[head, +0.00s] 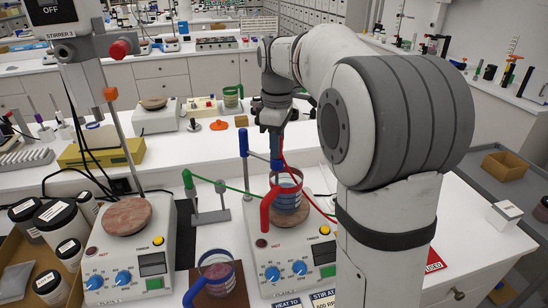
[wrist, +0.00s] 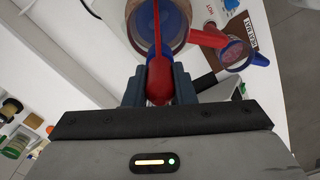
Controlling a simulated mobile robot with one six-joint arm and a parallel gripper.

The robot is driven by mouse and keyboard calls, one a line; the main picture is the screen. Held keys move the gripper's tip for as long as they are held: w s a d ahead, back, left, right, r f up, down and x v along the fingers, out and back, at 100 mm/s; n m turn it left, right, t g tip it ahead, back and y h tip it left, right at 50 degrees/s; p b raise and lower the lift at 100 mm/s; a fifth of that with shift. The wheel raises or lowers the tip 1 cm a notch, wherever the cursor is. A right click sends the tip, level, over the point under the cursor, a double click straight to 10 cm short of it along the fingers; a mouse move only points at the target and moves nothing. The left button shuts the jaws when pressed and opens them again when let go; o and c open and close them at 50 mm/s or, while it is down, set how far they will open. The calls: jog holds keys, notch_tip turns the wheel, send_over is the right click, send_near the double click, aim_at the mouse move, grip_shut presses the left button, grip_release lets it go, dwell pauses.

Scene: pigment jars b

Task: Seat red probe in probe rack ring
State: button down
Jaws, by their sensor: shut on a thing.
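My gripper (head: 276,130) hangs above the red-handled beaker on the right hot plate. In the wrist view its two dark fingers (wrist: 160,92) are shut on the red probe (wrist: 159,80), whose red cable runs up the picture. Blue shows close behind the probe in the wrist view. I cannot tell whether the probe is inside the ring.
The red-handled beaker (head: 267,212) stands on the right hot plate (head: 296,262). A blue-handled beaker (head: 216,270) stands in front. Another hot plate (head: 128,255) and jars (head: 62,222) are further left.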

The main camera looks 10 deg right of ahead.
jog(key=c, duration=1.8)
grip_release()
grip_shut()
jog(key=shift+r+p, duration=0.8)
jog(key=shift+r, duration=0.1)
jog(key=shift+r+p, duration=3.45)
jog(key=shift+r, duration=0.6)
notch_tip(320, 180, up, 8)
jog(key=shift+r, duration=0.1)
